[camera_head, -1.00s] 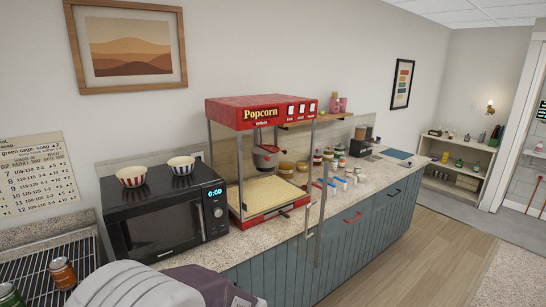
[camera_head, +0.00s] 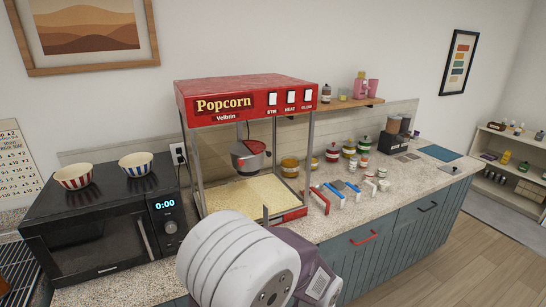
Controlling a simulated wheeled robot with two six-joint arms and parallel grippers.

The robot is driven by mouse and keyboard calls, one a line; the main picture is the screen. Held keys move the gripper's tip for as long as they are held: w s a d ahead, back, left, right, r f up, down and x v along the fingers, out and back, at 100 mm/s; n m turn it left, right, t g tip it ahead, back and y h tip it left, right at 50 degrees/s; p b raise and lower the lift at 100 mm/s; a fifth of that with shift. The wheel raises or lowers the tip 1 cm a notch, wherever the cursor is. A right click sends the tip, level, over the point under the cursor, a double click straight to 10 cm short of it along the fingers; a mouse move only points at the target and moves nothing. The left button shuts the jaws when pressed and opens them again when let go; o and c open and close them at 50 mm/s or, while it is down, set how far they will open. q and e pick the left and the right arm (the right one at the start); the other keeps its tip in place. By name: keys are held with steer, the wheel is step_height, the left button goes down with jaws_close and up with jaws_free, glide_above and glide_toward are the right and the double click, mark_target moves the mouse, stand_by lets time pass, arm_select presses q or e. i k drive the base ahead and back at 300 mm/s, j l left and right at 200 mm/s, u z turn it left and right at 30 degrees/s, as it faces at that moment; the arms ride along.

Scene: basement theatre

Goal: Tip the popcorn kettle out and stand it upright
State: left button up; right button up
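The popcorn kettle (camera_head: 249,156) is a small silver pot hanging inside the red popcorn machine (camera_head: 248,101). It looks roughly upright, with a dark part on its right side. Pale popcorn (camera_head: 246,194) covers the floor of the cabinet below it. A large white and grey-purple part of my arm rises from the bottom centre, in front of the machine's lower front. It hides part of the cabinet base and counter edge. Neither gripper can be made out, and nothing of mine is seen touching the kettle.
A black microwave (camera_head: 105,232) with two striped bowls stands left of the machine. Scoops (camera_head: 337,195) and lidded jars (camera_head: 332,153) lie and stand on the counter to the right. A shelf (camera_head: 335,106) hangs behind. Wooden floor is open at lower right.

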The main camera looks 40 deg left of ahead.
mark_target(247, 164)
steer(key=i+l+u, duration=0.1)
steer(key=i+u, duration=0.2)
steer(key=u, duration=0.15)
steer(key=i+l+u, duration=0.25)
steer(key=u, duration=0.2)
steer(key=i+l+u, duration=0.4)
steer(key=k+j, duration=0.05)
